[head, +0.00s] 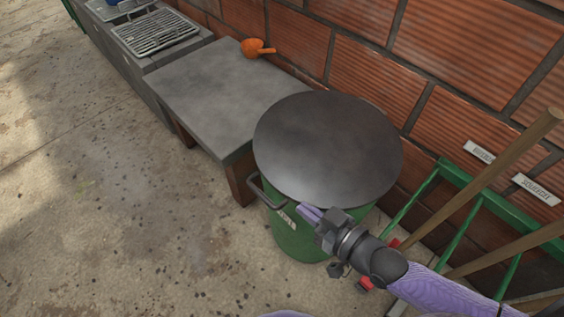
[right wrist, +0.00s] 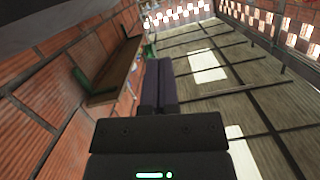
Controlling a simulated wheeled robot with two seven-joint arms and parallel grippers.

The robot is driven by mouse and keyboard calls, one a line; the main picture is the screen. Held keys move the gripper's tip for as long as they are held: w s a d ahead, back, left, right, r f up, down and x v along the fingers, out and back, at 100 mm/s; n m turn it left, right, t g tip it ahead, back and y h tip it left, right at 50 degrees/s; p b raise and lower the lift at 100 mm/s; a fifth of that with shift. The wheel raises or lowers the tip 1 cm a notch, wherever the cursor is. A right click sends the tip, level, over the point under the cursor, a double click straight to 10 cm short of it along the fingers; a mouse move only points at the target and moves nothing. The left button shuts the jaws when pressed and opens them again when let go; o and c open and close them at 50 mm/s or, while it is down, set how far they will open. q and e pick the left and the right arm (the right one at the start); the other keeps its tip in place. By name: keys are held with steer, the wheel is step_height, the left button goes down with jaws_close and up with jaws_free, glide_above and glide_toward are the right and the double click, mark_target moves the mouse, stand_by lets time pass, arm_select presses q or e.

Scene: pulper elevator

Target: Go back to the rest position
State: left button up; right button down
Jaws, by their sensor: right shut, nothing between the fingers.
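My right gripper (head: 311,213) shows in the head view in front of the green bin, at the near edge of its dark lid. It is shut and empty. In the right wrist view the two dark fingers (right wrist: 158,85) lie together with nothing between them. My right arm comes in from the lower right in a purple sleeve. My left gripper is not in view.
The green bin (head: 292,239) with a round dark lid (head: 328,145) stands beside a grey table (head: 225,95). An orange scoop (head: 252,48) lies on the table. A green rack (head: 455,173) with wooden handles is at right. Open floor (head: 110,200) lies left.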

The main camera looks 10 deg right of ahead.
steer(key=s+d+f+m+g+h+p, duration=0.1)
steer(key=s+d+f+g+h+p, duration=0.15)
steer(key=f, duration=0.25)
steer(key=s+d+f+g+h+p, duration=0.1)
steer(key=s+d+f+h+p, duration=0.1)
steer(key=d+f, duration=0.2)
steer(key=s+d+f+g+h+p, duration=0.2)
steer(key=s+f, duration=0.2)
steer(key=s, duration=0.3)
steer(key=s+d+f+g+h+p, duration=0.1)
steer(key=s+d+f+g+h, duration=0.2)
steer(key=s, duration=0.4)
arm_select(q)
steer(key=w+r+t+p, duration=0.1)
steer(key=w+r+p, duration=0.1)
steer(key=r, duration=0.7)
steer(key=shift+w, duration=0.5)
arm_select(e)
steer(key=s+a+f+g, duration=0.1)
steer(key=s+g, duration=0.4)
steer(key=s, duration=1.1)
steer(key=shift+a+f+m, duration=0.2)
steer(key=shift+f+m, duration=0.2)
steer(key=shift+f, duration=0.15)
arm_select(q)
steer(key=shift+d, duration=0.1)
arm_select(e)
steer(key=shift+y, duration=0.25)
